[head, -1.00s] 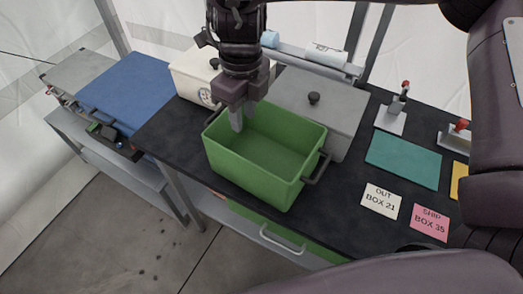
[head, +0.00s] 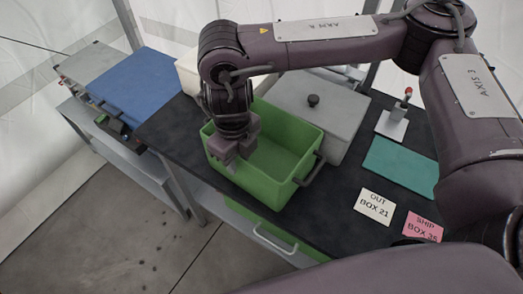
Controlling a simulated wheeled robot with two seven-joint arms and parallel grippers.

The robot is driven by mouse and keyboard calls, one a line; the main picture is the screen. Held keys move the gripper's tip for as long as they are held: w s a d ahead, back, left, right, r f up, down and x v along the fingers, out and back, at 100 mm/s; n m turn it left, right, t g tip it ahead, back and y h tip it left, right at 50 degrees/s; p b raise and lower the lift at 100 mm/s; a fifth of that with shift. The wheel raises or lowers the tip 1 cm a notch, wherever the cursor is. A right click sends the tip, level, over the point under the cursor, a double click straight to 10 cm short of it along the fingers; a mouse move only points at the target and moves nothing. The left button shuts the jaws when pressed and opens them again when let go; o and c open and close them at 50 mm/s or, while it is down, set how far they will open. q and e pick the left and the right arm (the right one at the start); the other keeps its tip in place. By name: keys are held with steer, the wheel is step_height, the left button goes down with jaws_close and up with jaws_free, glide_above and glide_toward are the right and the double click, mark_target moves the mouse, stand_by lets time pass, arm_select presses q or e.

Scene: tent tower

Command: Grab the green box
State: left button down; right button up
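The open green box (head: 262,189) stands on the black tabletop, and the part of its inside that shows looks empty. It has a dark handle on its right side. My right gripper (head: 228,160) is at the box's left wall, with its fingers low at the rim. The gripper and wrist hide the left rim and part of the inside. I cannot tell whether the fingers are open or closed on the wall. My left gripper is not in view.
A grey lidded box (head: 318,105) stands right behind the green box. A white box is partly hidden by my arm. A blue box (head: 146,82) is at the left.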

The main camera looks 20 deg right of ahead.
jaws_close()
stand_by(1.5)
